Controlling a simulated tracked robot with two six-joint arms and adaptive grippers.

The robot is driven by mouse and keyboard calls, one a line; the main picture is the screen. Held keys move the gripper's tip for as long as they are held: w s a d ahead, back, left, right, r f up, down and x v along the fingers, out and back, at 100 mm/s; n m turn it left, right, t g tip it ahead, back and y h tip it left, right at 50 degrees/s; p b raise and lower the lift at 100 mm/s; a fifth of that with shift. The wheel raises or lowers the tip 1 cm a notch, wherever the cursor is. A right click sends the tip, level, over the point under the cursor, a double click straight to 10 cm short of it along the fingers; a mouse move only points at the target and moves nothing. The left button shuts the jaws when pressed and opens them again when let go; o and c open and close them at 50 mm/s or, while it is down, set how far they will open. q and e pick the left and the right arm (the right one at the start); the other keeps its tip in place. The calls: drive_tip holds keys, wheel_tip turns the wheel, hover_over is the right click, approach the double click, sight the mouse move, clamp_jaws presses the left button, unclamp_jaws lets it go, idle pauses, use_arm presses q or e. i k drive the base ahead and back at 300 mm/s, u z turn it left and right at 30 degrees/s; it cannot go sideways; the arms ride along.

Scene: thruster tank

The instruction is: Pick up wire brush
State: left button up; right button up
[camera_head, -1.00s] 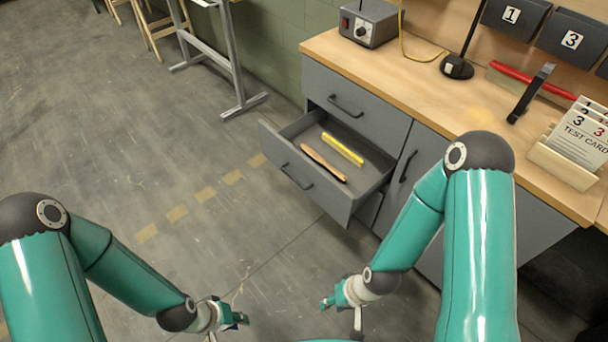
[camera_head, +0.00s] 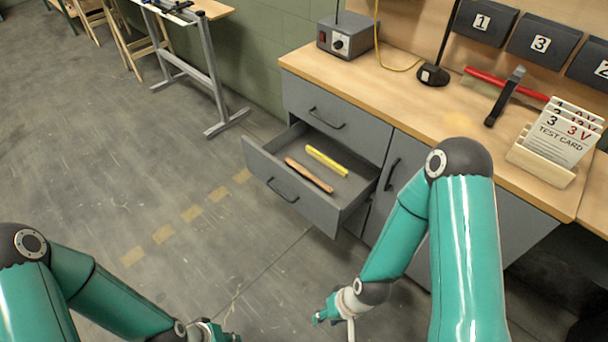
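A thin orange-brown stick-like object (camera_head: 309,175) lies in the open drawer (camera_head: 337,216); it looks like a wooden handle and may be the wire brush, but no bristles can be made out. A yellow strip (camera_head: 326,160) lies beside it, roughly parallel and apart from it. My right gripper (camera_head: 335,320) hangs low in front of the cabinet, below the drawer and away from it. Its fingers look spread and empty. My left gripper (camera_head: 218,336) is at the bottom edge, partly cut off, well short of the drawer; its fingers cannot be made out.
The drawer juts from a grey cabinet under a wooden worktop (camera_head: 420,112). On the worktop are a grey control box (camera_head: 347,36), a lamp base (camera_head: 432,75), a red bar (camera_head: 505,83), a black tool (camera_head: 505,96) and a test card holder (camera_head: 541,164). The floor left of the drawer is clear.

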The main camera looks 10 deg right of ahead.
sight(303, 172)
drive_tip(key=k, duration=1.2)
drive_tip(key=u, duration=0.55)
drive_tip(key=i, duration=1.95)
drive_tip(key=z, duration=0.75)
drive_tip(key=i, duration=0.8)
drive_tip(key=z, duration=0.5)
drive_tip(key=k, duration=0.9)
drive_tip(key=z, duration=0.2)
drive_tip(key=i, duration=0.5)
drive_tip(key=u, duration=0.05)
